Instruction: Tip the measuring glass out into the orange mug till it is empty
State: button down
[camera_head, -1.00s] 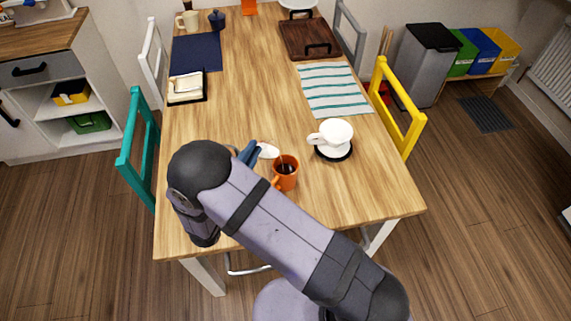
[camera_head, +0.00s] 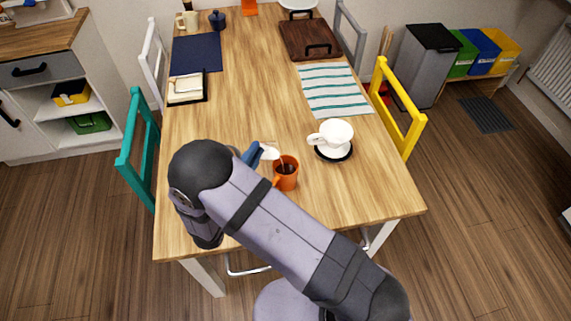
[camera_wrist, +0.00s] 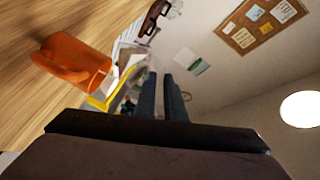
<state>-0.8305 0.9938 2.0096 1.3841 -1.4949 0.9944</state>
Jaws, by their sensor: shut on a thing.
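The orange mug (camera_head: 287,180) stands upright on the wooden table with dark content inside; it also shows at the left of the wrist view (camera_wrist: 80,62). My gripper (camera_head: 258,152) is beside the mug on its left, and its two blue fingers reach up in the wrist view (camera_wrist: 160,98). It is shut on the measuring glass (camera_head: 271,153), a small clear, whitish shape tilted over the mug's rim. A thin streak runs from the glass down into the mug. My arm hides part of the gripper, and what is left in the glass cannot be made out.
A striped cloth (camera_head: 333,90) and a brown tray (camera_head: 308,40) lie farther back. The table's middle is clear.

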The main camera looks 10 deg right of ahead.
aim_at(266, 152)
jog(key=shift+s+d+r+m, duration=0.2)
jog(key=shift+d+r+m, duration=0.15)
jog(key=shift+m, duration=0.35)
dwell(0.4)
jog(key=shift+s+d+r+m+b, duration=0.2)
jog(key=shift+s+d+m+b, duration=0.25)
jog(key=shift+d+m, duration=0.35)
dwell(0.5)
jog(key=shift+s+d+r+m+b, duration=0.15)
jog(key=shift+s+d+m+b, duration=0.1)
jog(key=shift+d+m+b, duration=0.25)
jog(key=shift+s+d+r+m+b, duration=0.1)
jog(key=shift+s+d+m+b, duration=0.15)
jog(key=shift+m+b, duration=0.35)
dwell(0.8)
jog(key=a+n+p, duration=0.1)
jog(key=w+a+f+n+p, duration=0.1)
jog(key=n+p, duration=0.1)
jog(key=shift+w+a, duration=0.3)
jog(key=shift+a, duration=0.05)
jog(key=shift+n, duration=0.3)
